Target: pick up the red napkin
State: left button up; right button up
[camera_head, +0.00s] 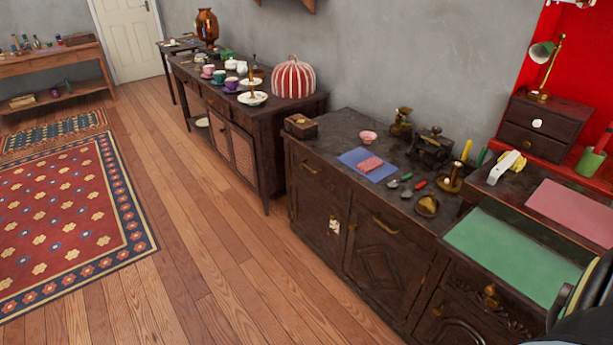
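A small folded pinkish-red cloth (370,164), which looks like the red napkin, lies on a blue mat (384,174) on top of the dark carved cabinet (345,127). It lies flat, with nothing on top of it. A pink bowl (368,137) stands just behind it. Neither of my grippers shows in the head view, so I cannot see whether they are open or shut.
Brass vessels (427,206), a yellow candle (466,150) and small tools (420,185) stand right of the mat. A wooden box (300,126) stands left. A striped dome (293,78) and cups sit on the farther sideboard (309,104). The wood floor (215,250) before the cabinets is clear.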

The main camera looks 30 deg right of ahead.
aim_at(367, 166)
jog(key=u, duration=0.4)
jog(key=i, duration=0.75)
jog(key=z, duration=0.35)
jog(key=i, duration=1.8)
jog(key=z, duration=1.8)
jog(key=i, duration=0.8)
jog(key=z, duration=0.65)
